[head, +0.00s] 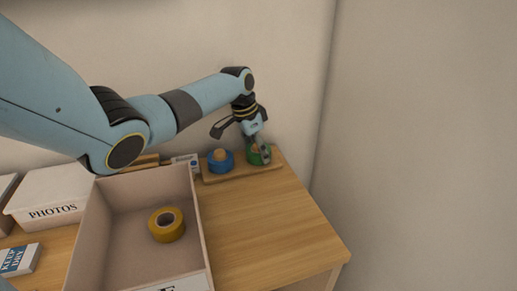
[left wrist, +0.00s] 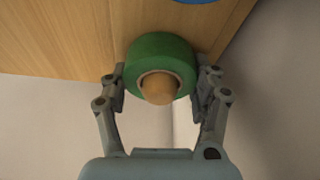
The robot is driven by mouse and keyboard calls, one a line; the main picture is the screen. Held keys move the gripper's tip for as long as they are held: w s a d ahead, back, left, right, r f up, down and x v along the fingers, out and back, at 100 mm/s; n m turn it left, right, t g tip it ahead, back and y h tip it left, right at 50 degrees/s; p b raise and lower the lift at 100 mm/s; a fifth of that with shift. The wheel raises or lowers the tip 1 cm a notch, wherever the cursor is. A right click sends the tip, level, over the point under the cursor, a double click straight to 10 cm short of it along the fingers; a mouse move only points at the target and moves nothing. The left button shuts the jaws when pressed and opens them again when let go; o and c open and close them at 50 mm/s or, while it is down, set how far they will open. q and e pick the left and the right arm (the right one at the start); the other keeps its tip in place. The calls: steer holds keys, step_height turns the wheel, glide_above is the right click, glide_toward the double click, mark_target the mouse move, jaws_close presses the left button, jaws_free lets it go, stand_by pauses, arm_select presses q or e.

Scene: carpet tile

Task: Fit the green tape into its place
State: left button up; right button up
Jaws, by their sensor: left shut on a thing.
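The green tape (head: 254,157) is at the right end of a wooden peg board (head: 240,174) at the back of the table. In the left wrist view the green tape (left wrist: 160,53) has a rounded wooden peg (left wrist: 159,88) showing through its hole, so it is around the peg. I cannot tell whether it rests flat on the board. My left gripper (head: 259,152) reaches down from above and is shut on the green tape; its fingers (left wrist: 161,82) are on opposite sides of the roll. My right gripper is not in view.
A blue tape (head: 221,164) sits around another peg on the board, left of the green one. An open box (head: 203,235) holding a yellow tape (head: 158,233) stands in front. A white PHOTOS box (head: 50,190) is at left. The table's right side is clear.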

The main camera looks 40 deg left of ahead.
mark_target(248, 151)
arm_select(q)
steer(key=o, duration=1.3)
steer(key=shift+c, duration=0.2)
steer(key=v, duration=1.2)
